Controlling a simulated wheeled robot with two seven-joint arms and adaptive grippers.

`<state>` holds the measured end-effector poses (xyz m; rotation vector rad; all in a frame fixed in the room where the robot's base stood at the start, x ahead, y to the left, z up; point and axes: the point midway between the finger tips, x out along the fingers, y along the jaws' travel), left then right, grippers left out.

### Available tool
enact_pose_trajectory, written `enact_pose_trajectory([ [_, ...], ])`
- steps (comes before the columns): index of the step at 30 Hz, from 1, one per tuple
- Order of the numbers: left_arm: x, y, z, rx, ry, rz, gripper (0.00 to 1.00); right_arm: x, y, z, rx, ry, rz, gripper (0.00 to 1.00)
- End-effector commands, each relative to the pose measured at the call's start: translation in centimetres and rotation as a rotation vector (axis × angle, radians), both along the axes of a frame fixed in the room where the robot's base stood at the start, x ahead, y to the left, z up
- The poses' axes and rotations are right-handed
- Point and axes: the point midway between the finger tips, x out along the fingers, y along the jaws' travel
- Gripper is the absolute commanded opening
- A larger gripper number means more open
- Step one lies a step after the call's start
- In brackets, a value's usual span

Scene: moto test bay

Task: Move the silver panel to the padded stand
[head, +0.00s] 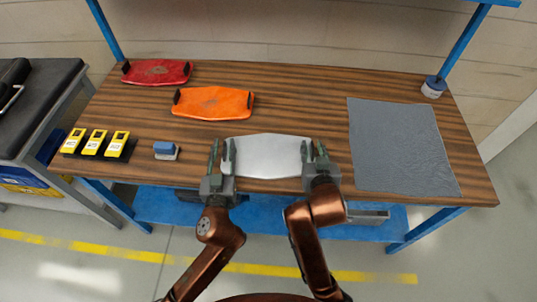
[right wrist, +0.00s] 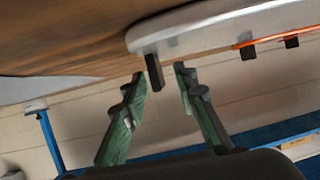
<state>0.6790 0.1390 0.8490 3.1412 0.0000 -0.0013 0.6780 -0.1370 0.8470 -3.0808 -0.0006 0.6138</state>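The silver panel (head: 268,157) lies flat on the wooden table near its front edge; its rounded end also shows in the right wrist view (right wrist: 215,27). My left gripper (head: 220,150) is at the panel's left end, its fingers apart. My right gripper (head: 314,152) is at the right end, also with fingers apart. In the right wrist view, the panel's black end handle (right wrist: 154,71) shows between the open green fingertips (right wrist: 160,75), with gaps visible. The left handle is mostly hidden by the fingers. A stand with a black padded top (head: 42,105) is at the left edge, beside the table.
An orange panel (head: 213,103) and a red panel (head: 157,72) lie behind on the table (head: 300,95). Yellow devices (head: 96,142) and a blue-grey block (head: 166,150) are at left. A grey mat (head: 400,148) covers the right. A dark object (head: 14,80) lies on the stand.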

Motion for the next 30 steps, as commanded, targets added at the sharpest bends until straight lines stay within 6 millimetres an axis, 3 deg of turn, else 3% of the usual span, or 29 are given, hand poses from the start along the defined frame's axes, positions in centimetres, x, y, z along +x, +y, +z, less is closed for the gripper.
enact_pose_trajectory([
  [5,-0.02,0.03,0.01,0.000,0.000,0.000,0.27,0.00,0.00,0.02,0.000,0.000,0.000,0.27],
  [17,-0.04,0.03,0.01,0.000,0.000,0.000,0.00,-0.02,0.00,0.02,0.000,0.000,0.000,0.00],
  [30,-0.04,0.02,0.00,0.000,0.000,0.000,0.00,-0.03,-0.01,0.02,0.000,0.000,-0.001,0.00],
])
